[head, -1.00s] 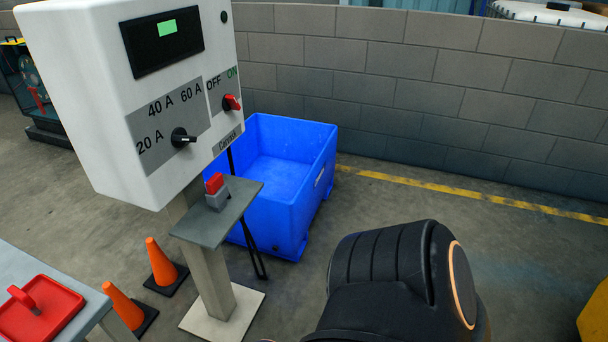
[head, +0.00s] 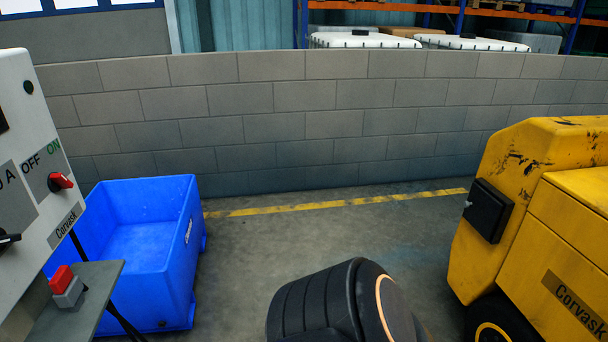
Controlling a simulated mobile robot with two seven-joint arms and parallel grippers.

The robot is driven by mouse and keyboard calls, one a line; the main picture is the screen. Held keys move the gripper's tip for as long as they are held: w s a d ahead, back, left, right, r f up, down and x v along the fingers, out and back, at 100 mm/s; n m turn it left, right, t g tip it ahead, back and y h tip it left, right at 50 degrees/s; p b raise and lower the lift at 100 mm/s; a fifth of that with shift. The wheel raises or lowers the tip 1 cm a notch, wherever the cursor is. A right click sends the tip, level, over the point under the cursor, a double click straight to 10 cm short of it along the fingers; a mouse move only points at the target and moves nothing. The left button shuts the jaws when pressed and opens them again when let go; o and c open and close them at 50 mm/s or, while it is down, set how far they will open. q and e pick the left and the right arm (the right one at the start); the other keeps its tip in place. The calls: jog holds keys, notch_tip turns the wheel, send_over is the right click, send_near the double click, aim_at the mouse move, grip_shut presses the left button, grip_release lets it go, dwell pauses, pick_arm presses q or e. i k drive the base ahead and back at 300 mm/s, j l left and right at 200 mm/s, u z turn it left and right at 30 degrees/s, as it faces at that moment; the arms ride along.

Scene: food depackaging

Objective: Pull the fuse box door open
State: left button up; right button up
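No fuse box door can be told for sure. A white control box (head: 40,150) is cut off by the left edge of the head view. It has a red ON/OFF switch (head: 61,182) and a black dial knob (head: 9,239). A small black box (head: 488,211) with a closed face is fixed to the side of a yellow machine (head: 553,200) at the right; I cannot tell if it is the fuse box. A black rounded link of my arm shows at the bottom middle. Neither of my grippers is in view.
A blue open bin (head: 150,262) stands at the left by the control box. A red button block (head: 64,287) sits on a grey shelf (head: 101,284). A grey block wall (head: 320,125) closes off the back. The floor between bin and yellow machine is clear beyond my arm.

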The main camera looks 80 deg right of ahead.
aim_at(481, 210)
jog(key=z, duration=0.5)
jog(key=j+z, duration=0.1)
jog(key=z, duration=0.4)
jog(key=j+z, duration=0.1)
jog(key=z, duration=0.85)
jog(key=j+z, duration=0.15)
jog(key=z, duration=0.35)
jog(key=j+z, duration=0.1)
jog(key=z, duration=0.4)
